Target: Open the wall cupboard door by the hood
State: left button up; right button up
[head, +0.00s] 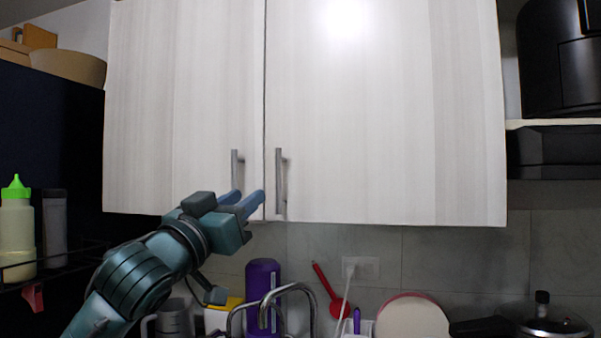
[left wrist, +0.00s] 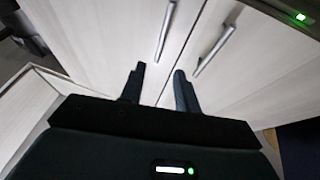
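The wall cupboard has two pale wood-grain doors, a narrow left door (head: 180,100) and a wider right door (head: 380,120), both shut. Upright bar handles sit either side of the seam: the left door's handle (head: 236,170) and the right door's handle (head: 280,183). My left gripper (head: 252,198) is raised near the doors' lower edge, its fingers pointing at the handles and partly covering the left handle's lower end. In the left wrist view its fingers (left wrist: 158,82) are apart and empty, with both handles beyond the tips. My right gripper is not in view. I cannot clearly identify a hood.
Below are a tap (head: 290,295), a purple bottle (head: 262,290), a red utensil (head: 330,290) and a pot (head: 545,320). A dark panel (head: 50,130) with bottles stands left. A black appliance (head: 560,60) sits on the right shelf. Space before the right door is clear.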

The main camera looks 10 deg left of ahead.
aim_at(277, 168)
pick_arm(q)
jog(key=p+x, duration=0.2)
jog(key=x, duration=0.4)
jog(key=r+p+x, duration=0.1)
jog(key=p+x, duration=0.2)
jog(key=x, duration=0.3)
jog(key=shift+s+r, duration=0.1)
jog(key=shift+w+d, duration=0.1)
jog(key=shift+w, duration=0.35)
grip_shut()
